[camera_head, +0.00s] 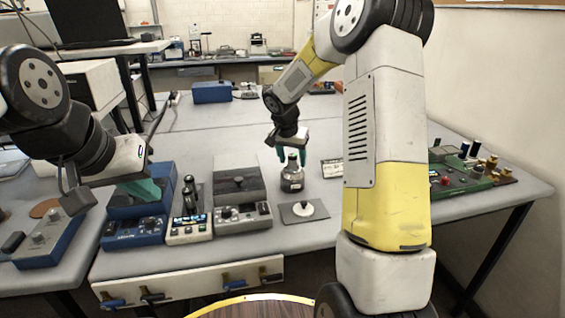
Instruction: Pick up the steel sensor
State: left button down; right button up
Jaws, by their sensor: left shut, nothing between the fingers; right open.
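The steel sensor (291,178) is a small dark-and-silver cylinder standing upright on the grey table. My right gripper (290,152) hangs over it from above with its green fingers apart, one on each side of the sensor's top. I cannot tell whether the fingers touch it. My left gripper (146,190) is shut and empty, with its green fingers above the blue instrument at the left of the table.
A grey plate with a white disc (303,210) lies just in front of the sensor. A grey instrument box (241,215), a white meter (189,226) and a blue instrument (133,232) stand to the left. A green circuit board (458,178) lies at right. The table behind is mostly clear.

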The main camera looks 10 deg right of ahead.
jog(key=shift+w+d+f, duration=0.1)
jog(key=shift+w+f, duration=0.05)
jog(key=shift+f, duration=0.25)
jog(key=shift+c, duration=0.2)
grip_shut()
jog(key=shift+r, duration=0.1)
